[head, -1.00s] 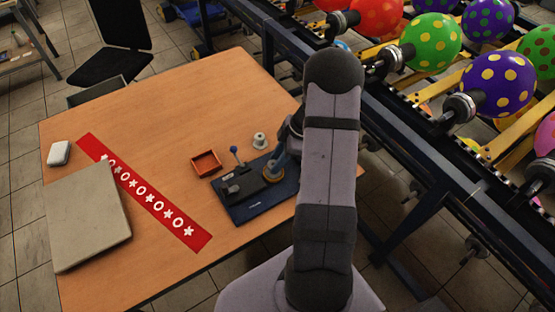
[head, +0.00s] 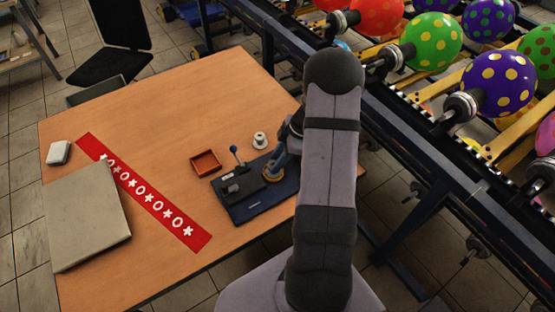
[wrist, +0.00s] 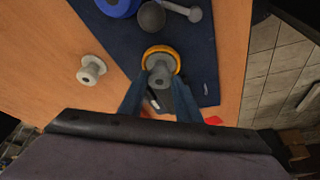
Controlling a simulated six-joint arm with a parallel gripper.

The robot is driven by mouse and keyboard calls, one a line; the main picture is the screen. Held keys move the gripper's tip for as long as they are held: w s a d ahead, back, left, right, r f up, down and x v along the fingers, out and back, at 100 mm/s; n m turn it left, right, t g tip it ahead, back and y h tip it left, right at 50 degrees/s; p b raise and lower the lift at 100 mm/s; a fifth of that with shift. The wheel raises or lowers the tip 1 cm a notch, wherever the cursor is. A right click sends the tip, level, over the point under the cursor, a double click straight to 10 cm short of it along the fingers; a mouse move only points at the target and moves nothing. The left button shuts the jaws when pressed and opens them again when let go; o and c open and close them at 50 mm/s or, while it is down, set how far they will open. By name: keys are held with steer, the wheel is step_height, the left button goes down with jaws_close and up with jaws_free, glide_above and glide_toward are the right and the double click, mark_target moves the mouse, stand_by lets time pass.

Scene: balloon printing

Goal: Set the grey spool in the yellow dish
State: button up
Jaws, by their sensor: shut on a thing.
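The grey spool (wrist: 161,74) is between the fingertips of my gripper (wrist: 160,88) in the wrist view, and the gripper is shut on it. The yellow dish (wrist: 162,49) shows as a rim around the far side of the spool. The spool is over or inside the dish; I cannot tell whether it touches the bottom. In the head view, the dish (head: 267,182) is partly hidden by my gripper (head: 276,168), and the held spool cannot be made out.
An orange tray (head: 206,162) is left. A balloon conveyor (head: 440,125) runs at right.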

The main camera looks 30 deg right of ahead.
steer(key=shift+f, duration=0.1)
steer(key=o, duration=1)
steer(key=shift+b+v, duration=1.1)
steer(key=shift+v, duration=2.6)
steer(key=s+a+r+m+h, duration=0.1)
steer(key=s+a+m, duration=0.3)
steer(key=s+a, duration=0.1)
steer(key=s+a+r+m+g+h+p, duration=0.1)
steer(key=s+a+m, duration=0.3)
steer(key=a, duration=0.4)
steer(key=s+a+r+m+g+h, duration=0.1)
steer(key=s+a+r+m+h, duration=0.1)
steer(key=s+a+m, duration=0.2)
steer(key=shift+s+a, duration=1.4)
steer(key=shift+a, duration=0.2)
